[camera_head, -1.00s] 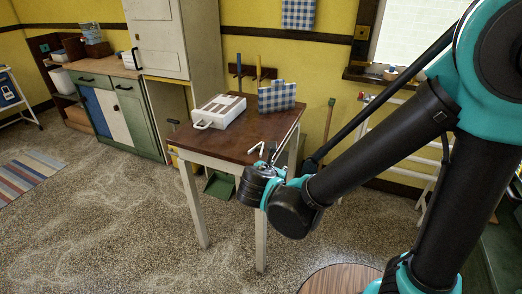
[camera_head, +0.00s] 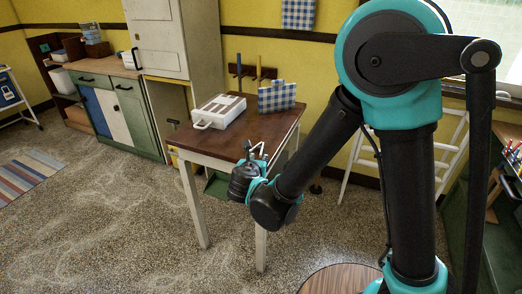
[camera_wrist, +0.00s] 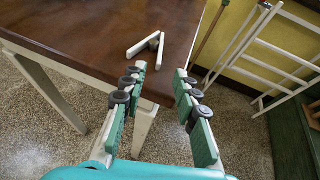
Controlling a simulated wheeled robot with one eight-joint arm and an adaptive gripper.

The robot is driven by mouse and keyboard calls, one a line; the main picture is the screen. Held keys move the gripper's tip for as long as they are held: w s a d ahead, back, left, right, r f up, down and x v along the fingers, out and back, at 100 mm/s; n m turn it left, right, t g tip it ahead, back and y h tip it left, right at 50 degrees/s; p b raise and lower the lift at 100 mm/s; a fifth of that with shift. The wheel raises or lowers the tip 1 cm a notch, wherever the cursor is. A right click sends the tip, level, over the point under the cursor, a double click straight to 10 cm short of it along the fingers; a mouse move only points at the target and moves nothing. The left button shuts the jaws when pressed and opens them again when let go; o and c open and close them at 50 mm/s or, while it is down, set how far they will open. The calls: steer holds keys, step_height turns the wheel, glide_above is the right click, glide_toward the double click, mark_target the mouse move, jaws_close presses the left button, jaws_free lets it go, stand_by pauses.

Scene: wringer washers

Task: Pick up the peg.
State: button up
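The peg (camera_wrist: 143,44) looks like a white clothes peg with two legs spread in a V and a dark spring between them. It lies on the brown tabletop (camera_wrist: 75,35) near a corner, ahead of my gripper in the wrist view. My gripper (camera_wrist: 160,76) is open and empty, its teal-and-grey fingers apart, with the peg beyond the fingertips. In the head view my gripper is by the table's front right corner, and the peg is hard to tell from the fingers there.
A white box with a handle (camera_head: 218,111) and a blue checked item (camera_head: 277,97) stand farther back on the table. A white rack (camera_wrist: 275,45) stands to the right by the yellow wall. Open speckled floor (camera_head: 100,230) lies left of the table.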

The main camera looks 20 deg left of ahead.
mark_target(261, 152)
steer(key=shift+x, duration=3.1)
steer(key=shift+r, duration=0.2)
jaws_close()
